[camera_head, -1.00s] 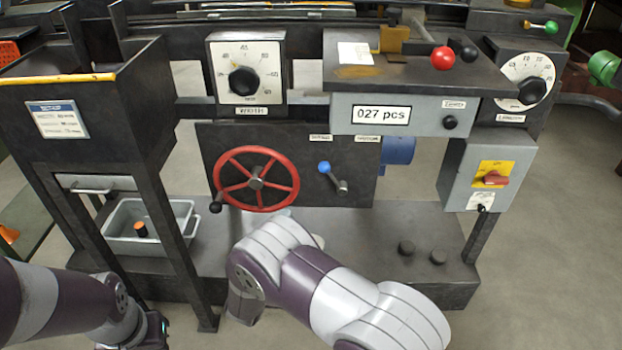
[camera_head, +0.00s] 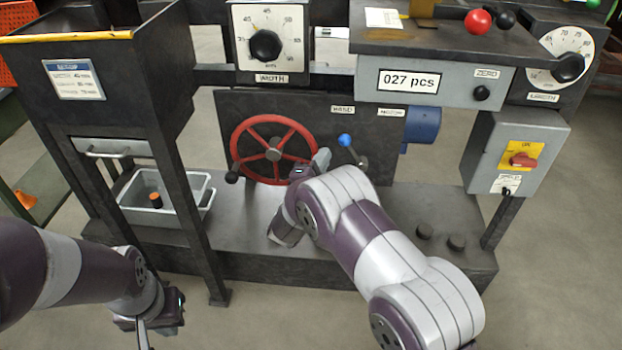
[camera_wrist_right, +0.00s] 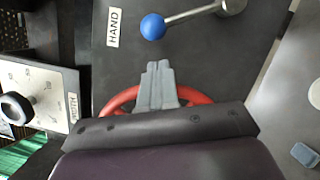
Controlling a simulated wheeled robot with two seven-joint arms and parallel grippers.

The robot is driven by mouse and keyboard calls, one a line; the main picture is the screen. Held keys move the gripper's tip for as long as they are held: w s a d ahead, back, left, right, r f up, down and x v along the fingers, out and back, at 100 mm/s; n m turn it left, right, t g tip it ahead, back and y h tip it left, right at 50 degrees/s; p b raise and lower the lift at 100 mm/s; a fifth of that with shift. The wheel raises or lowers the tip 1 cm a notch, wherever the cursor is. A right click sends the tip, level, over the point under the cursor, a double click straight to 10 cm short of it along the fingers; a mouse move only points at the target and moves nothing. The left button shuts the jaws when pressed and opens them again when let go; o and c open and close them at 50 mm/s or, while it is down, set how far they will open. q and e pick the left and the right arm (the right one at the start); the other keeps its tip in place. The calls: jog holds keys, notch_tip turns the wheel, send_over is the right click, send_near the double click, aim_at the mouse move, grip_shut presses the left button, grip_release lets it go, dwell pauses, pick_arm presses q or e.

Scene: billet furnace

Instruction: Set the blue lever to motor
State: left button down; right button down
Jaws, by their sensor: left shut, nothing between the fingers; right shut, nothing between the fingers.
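The blue lever is a short metal arm with a blue ball knob (camera_head: 345,140) on the dark panel. It slants up and left from its pivot, the knob toward the HAND label (camera_head: 342,111); the MOTOR label (camera_head: 391,112) is to the right. My right gripper (camera_head: 322,158) is at the red wheel's right edge, left of and a little below the knob. In the right wrist view its closed, empty fingers (camera_wrist_right: 160,68) point at the blue knob (camera_wrist_right: 153,27), with a small gap visible. My left gripper (camera_head: 143,338) is low at the left, shut and away from the machine.
The red handwheel (camera_head: 273,150) is directly left of the lever. The grey counter box (camera_head: 435,83) overhangs above the panel. A blue motor (camera_head: 422,125) and a switch box (camera_head: 515,152) are to the right. A grey bin (camera_head: 165,198) stands at the lower left.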

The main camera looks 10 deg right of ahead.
jog(key=shift+w+d+r, duration=0.15)
jog(key=shift+d+r, duration=0.1)
jog(key=shift+d, duration=0.35)
jog(key=shift+w+d+r, duration=0.1)
jog(key=shift+d+r, duration=0.15)
jog(key=shift+d, duration=0.35)
jog(key=s+d+r+m+g+y+p, duration=0.1)
jog(key=s+d+r+m+g+p, duration=0.1)
jog(key=d+m+p, duration=0.8)
jog(key=shift+s+d+r+y+p, duration=0.25)
jog(key=shift+s+r+y+p, duration=0.25)
jog(key=shift+p, duration=0.8)
